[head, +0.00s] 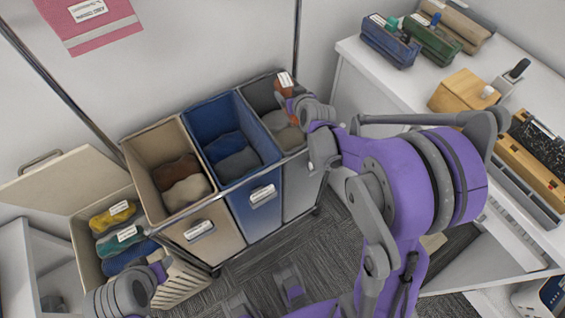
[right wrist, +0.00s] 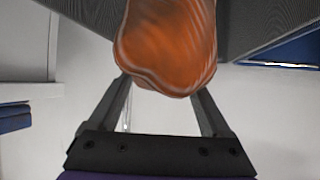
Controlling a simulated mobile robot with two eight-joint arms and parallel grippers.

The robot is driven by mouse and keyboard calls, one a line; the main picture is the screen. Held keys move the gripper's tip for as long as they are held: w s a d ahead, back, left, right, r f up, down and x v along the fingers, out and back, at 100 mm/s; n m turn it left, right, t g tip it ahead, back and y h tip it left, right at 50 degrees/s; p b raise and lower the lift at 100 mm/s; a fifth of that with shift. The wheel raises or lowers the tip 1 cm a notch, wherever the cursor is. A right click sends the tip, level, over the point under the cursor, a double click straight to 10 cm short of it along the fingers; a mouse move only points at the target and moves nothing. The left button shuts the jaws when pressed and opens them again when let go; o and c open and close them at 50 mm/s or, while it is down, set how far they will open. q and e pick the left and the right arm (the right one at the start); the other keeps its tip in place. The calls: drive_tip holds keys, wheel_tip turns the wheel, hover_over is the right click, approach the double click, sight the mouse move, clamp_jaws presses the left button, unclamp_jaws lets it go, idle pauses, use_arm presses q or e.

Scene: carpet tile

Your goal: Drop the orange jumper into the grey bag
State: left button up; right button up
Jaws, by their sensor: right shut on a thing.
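The orange jumper (head: 279,88) shows as a small orange-brown patch at the back right of the grey bag's mouth in the head view, partly hidden by my right wrist. In the right wrist view the jumper (right wrist: 168,45) is a rounded striped bundle between the fingers. My right gripper (right wrist: 165,88) is shut on it. The grey bag (head: 302,185) is the rightmost of three in a wheeled frame; its mouth is open, and the jumper appears over it. How far above the bag it hangs is unclear. My left arm shows at lower left, without visible fingertips.
The blue bag (head: 228,205) and beige bag (head: 215,241) stand left of the grey one, with folded clothes inside. A lidded hamper (head: 88,252) with folded clothes is further left. A white desk (head: 372,84) with boxes stands right. A wall is behind.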

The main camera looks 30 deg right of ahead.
drive_tip(key=shift+f+b, duration=0.4)
drive_tip(key=shift+f, duration=0.45)
drive_tip(key=shift+w, duration=0.1)
drive_tip(key=o, duration=1.6)
drive_tip(key=shift+c, duration=0.2)
drive_tip(key=shift+r, duration=0.1)
drive_tip(key=p+v, duration=0.1)
drive_tip(key=v, duration=1)
drive_tip(key=shift+p, duration=0.35)
drive_tip(key=shift+d, duration=0.1)
